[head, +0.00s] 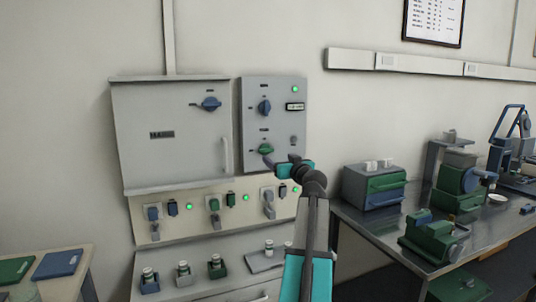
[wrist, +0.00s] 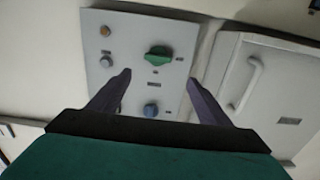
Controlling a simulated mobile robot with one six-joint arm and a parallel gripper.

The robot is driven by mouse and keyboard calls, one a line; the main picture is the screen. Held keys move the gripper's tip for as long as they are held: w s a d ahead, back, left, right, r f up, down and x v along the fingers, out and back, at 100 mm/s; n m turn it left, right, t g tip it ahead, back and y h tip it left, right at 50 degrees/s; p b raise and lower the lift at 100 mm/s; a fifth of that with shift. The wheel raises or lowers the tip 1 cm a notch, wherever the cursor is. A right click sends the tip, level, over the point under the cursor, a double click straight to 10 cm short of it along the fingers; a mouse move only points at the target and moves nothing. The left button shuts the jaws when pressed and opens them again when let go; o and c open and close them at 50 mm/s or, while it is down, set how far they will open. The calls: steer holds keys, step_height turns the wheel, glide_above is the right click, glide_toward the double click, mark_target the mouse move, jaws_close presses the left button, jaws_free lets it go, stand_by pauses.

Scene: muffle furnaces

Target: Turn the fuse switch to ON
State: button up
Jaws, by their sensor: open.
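A grey control panel (head: 282,135) hangs on the wall, with a blue rotary knob (head: 264,107) above a green rotary knob (head: 265,150). Their labels are too small to read, so I cannot tell which one is the fuse switch. My gripper (head: 267,161) is just below and in front of the green knob. In the wrist view my gripper (wrist: 160,78) is open and empty. The green knob (wrist: 158,56) shows in the gap beyond the fingertips, and the blue knob (wrist: 151,109) lies between the fingers, further back. I see no contact.
A grey cabinet (head: 170,135) with a blue handle knob (head: 210,103) and a vertical handle stands left of the panel. A sloped socket strip (head: 230,221) with several lit green lamps runs below. A steel bench (head: 400,230) with equipment is at right.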

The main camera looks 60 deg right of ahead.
mark_target(267, 150)
steer(key=shift+d+p+x, duration=0.2)
steer(key=shift+p+x, duration=0.35)
steer(key=shift+x, duration=6.3)
steer(key=shift+s, duration=0.15)
